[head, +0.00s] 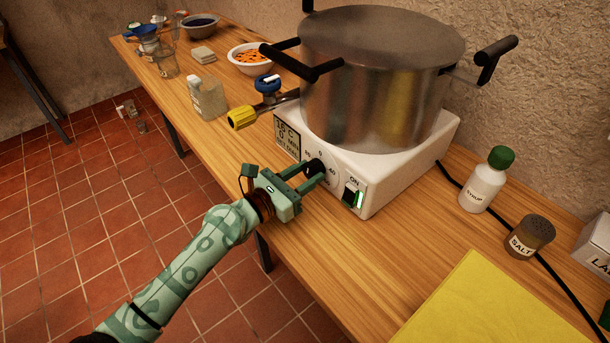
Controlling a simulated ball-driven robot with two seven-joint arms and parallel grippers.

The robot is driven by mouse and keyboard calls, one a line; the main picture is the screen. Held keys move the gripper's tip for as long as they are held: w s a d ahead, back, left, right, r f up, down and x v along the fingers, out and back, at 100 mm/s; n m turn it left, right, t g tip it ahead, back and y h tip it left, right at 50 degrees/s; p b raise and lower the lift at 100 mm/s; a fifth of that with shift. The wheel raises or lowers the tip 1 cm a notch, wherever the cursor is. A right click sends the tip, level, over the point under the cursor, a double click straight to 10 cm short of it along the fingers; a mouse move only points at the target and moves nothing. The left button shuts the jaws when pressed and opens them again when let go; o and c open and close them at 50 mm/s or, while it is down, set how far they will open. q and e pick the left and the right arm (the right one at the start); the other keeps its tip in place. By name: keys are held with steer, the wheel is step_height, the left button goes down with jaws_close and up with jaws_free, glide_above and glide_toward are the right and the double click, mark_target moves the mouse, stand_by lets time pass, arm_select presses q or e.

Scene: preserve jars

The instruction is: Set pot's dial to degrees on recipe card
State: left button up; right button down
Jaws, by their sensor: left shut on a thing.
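The large steel pot (375,90) stands on a white heating base (400,160) on the wooden table. Which number the dial points to is too small to tell. A card (288,138) with dark print is at the left of the front face; its full text cannot be read. My right gripper is not in view.
The ON switch (354,197) glows green right of the dial. A yellow-handled tool (243,117) lies left of the base. A syrup bottle (483,190), a salt jar (528,240) and a yellow cloth (475,305) are at the right. A black cable (560,277) runs behind them.

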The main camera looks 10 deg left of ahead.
arm_select(q)
steer(key=m+b, duration=0.1)
steer(key=m, duration=0.3)
steer(key=shift+f+m+b, duration=0.1)
steer(key=shift+m+b, duration=0.3)
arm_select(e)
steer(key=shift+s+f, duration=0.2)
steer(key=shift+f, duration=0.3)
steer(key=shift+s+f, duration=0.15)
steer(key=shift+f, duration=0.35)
arm_select(q)
steer(key=o, duration=1)
steer(key=shift+s+a, duration=0.1)
steer(key=shift+s+a, duration=0.25)
steer(key=shift+b+v, duration=1.85)
steer(key=shift+v, duration=5.85)
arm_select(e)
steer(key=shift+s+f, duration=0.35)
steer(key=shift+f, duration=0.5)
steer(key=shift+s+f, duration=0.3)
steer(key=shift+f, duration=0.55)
